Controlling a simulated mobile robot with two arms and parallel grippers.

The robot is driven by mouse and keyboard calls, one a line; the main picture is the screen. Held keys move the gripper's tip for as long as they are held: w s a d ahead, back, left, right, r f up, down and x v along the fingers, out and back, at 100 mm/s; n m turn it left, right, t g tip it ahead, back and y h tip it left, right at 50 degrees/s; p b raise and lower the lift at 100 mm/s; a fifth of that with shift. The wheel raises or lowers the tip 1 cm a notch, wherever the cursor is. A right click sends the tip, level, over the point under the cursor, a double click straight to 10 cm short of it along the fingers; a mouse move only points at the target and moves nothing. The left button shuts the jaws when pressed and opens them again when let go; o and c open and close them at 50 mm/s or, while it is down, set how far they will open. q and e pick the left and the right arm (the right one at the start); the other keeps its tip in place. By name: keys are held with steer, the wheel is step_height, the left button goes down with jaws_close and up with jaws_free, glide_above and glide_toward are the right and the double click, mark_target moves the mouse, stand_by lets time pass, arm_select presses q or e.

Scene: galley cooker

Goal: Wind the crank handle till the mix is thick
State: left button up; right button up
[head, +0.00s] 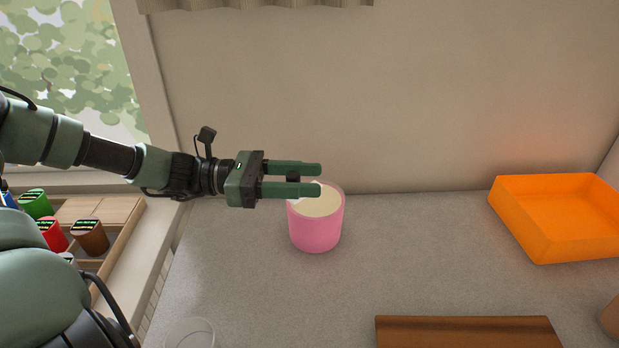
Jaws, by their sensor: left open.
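A pink pot (316,232) with a pale cream mix (322,203) in it stands on the grey counter, near the back wall. My left gripper (318,179) reaches in from the left, level, over the pot's back left rim. Its two green fingers are open. A small dark knob (293,177), perhaps the crank handle's grip, shows between the fingers; I cannot tell whether they touch it. The rest of the crank is hidden behind the gripper. The mix's thickness cannot be told. My right gripper is not in view.
An orange tray (545,246) stands at the right. A brown wooden board (468,331) lies at the front, with a clear glass (190,336) to its left. A wooden box (122,232) of coloured jars sits by the window. The counter's middle is clear.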

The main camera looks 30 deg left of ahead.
arm_select(q)
steer(key=v, duration=0.7)
